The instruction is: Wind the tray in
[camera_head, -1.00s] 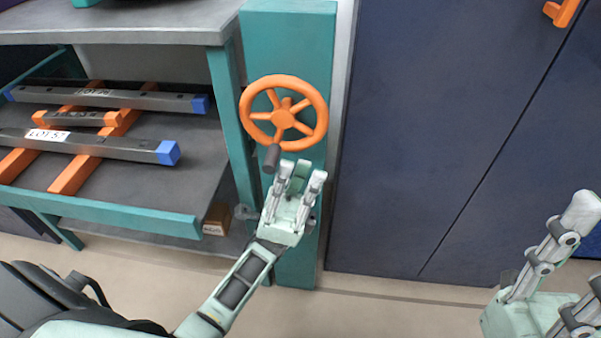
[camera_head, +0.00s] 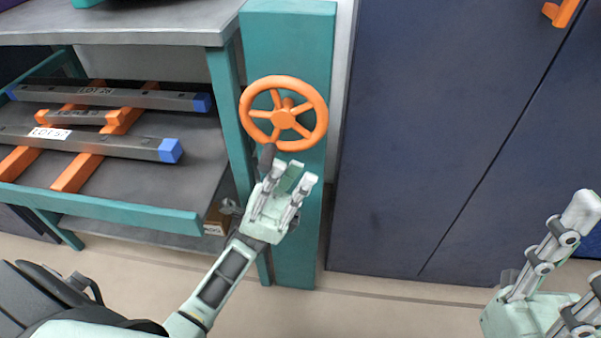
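An orange handwheel (camera_head: 284,115) is mounted on a teal post (camera_head: 296,240) in the middle of the view. Its dark crank handle (camera_head: 267,156) sticks out at the lower left of the rim. My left gripper (camera_head: 285,178) is just below the wheel, its fingers apart and pointing up, close to the handle; I cannot tell whether it touches it. The tray (camera_head: 130,214), teal-edged with a grey floor, is at the left under a bench top. It carries grey bars with blue ends (camera_head: 170,150) on orange supports. My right gripper (camera_head: 590,255) is at the right edge, fingers apart, empty, partly cut off.
The grey bench top (camera_head: 150,30) overhangs the tray. A small brown box (camera_head: 216,220) sits on a lower shelf beside the post. Dark blue cabinet doors (camera_head: 430,130) with an orange handle (camera_head: 560,12) fill the right. The floor in front is clear.

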